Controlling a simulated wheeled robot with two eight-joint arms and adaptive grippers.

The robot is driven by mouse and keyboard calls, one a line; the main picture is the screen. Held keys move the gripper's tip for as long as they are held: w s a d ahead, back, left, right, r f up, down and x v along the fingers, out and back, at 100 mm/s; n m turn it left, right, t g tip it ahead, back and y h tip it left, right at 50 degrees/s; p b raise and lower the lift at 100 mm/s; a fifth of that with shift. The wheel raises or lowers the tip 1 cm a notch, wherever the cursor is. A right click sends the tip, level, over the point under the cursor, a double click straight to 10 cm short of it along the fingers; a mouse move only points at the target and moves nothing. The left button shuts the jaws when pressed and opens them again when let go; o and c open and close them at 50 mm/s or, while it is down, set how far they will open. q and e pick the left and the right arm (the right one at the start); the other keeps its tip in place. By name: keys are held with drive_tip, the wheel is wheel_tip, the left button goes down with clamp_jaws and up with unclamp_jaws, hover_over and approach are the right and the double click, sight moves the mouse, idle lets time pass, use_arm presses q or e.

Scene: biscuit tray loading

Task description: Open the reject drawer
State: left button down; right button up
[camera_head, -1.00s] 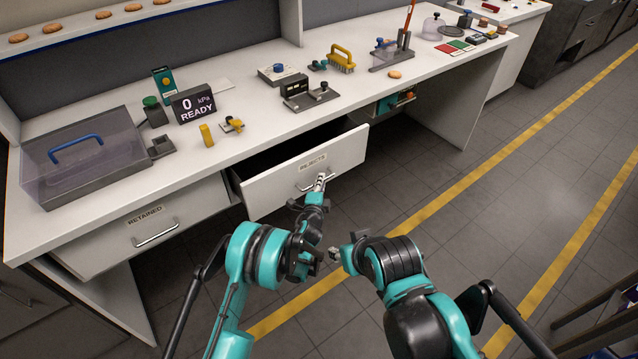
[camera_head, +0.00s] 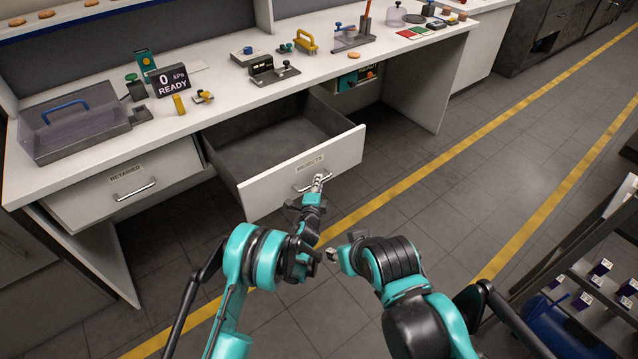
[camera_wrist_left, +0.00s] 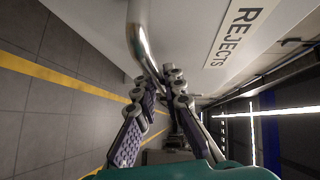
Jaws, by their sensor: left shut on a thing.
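The reject drawer (camera_head: 258,187), a white-fronted drawer labelled REJECTS, stands well out from the bench with its empty-looking grey inside showing. Its metal bar handle (camera_head: 306,186) is on the front, and it also shows large in the left wrist view (camera_wrist_left: 141,40). My left gripper (camera_head: 318,183) is at the handle and shut on it; in the left wrist view its fingers (camera_wrist_left: 166,92) are around the lower end of the bar. My right gripper (camera_head: 338,254) is low in front of the drawer, apart from it; its fingers are too small to read.
The closed RETAINED drawer (camera_head: 128,184) is left of the reject drawer. The white bench top (camera_head: 222,110) carries a lidded tray (camera_head: 72,139), a READY display (camera_head: 172,83) and several tools. A dark shelf rack (camera_head: 590,262) stands at right. The floor between is clear.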

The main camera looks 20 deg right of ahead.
use_arm(q)
drive_tip(key=c, duration=1.6)
unclamp_jaws()
drive_tip(key=f+v, duration=0.1)
drive_tip(key=v, duration=0.6)
drive_tip(key=shift+s+r, duration=0.25)
drive_tip(key=shift+r, duration=0.25)
drive_tip(key=shift+a, duration=0.15)
